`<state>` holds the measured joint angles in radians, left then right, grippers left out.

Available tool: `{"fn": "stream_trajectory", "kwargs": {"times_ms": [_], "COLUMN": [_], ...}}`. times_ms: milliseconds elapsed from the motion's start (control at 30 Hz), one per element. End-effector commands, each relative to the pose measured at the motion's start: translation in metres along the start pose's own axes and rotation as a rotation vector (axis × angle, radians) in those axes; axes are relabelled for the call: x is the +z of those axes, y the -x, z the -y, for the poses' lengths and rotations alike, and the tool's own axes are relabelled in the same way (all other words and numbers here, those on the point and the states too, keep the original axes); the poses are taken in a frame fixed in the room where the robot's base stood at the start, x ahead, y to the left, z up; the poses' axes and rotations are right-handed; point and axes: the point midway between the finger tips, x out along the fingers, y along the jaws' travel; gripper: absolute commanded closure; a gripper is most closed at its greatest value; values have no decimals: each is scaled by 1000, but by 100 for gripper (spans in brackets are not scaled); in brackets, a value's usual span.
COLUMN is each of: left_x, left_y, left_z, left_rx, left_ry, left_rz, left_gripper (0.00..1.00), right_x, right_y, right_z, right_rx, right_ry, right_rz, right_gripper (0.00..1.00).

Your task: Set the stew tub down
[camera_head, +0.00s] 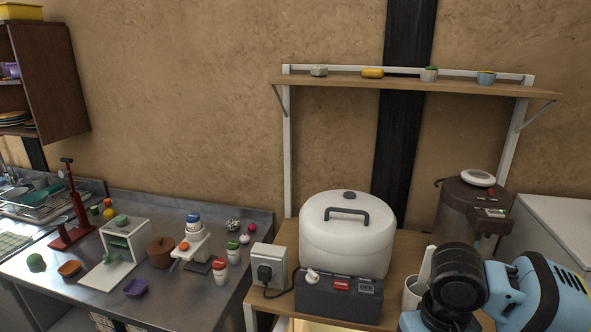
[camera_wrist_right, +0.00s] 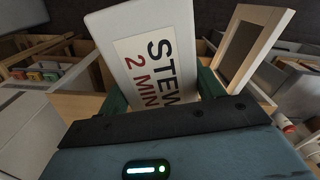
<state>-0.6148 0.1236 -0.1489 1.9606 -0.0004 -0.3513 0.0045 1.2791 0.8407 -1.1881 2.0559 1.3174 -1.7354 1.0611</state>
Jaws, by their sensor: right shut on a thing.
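The stew tub (camera_wrist_right: 135,30) is white, with a label reading "STEW" and "2 MIN" in large letters. In the right wrist view it stands tilted in the picture, between the green fingers of my right gripper (camera_wrist_right: 163,97), which is shut on it. What is under the tub is hidden. In the head view my blue and black right arm comes in at the lower right. Its gripper and the tub cannot be made out there. My left gripper is in neither view.
A wooden stand (camera_head: 404,247) holds a white lidded cooker (camera_head: 345,240), a dark control box (camera_head: 338,298) and a brown urn (camera_head: 462,207). A crowded metal counter (camera_head: 75,279) is at left. In the wrist view, a wood-framed panel (camera_wrist_right: 247,48) is right of the tub.

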Motion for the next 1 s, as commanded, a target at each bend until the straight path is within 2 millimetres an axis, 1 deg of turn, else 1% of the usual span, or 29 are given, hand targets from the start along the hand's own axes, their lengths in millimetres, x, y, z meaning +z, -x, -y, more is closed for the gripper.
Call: {"fn": "stream_trajectory", "kwargs": {"times_ms": [100, 200, 1000], "left_x": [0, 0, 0], "left_y": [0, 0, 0], "left_z": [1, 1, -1], "left_rx": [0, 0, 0], "left_ry": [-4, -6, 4], "left_rz": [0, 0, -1], "left_gripper": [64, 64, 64], "right_x": [6, 8, 8], "right_y": [-2, -3, -3], "right_z": [3, 4, 4], "right_rx": [0, -1, -2], "right_ry": [-51, -72, -76], "right_rz": [-2, -2, -1], "right_gripper": [70, 70, 70]}}
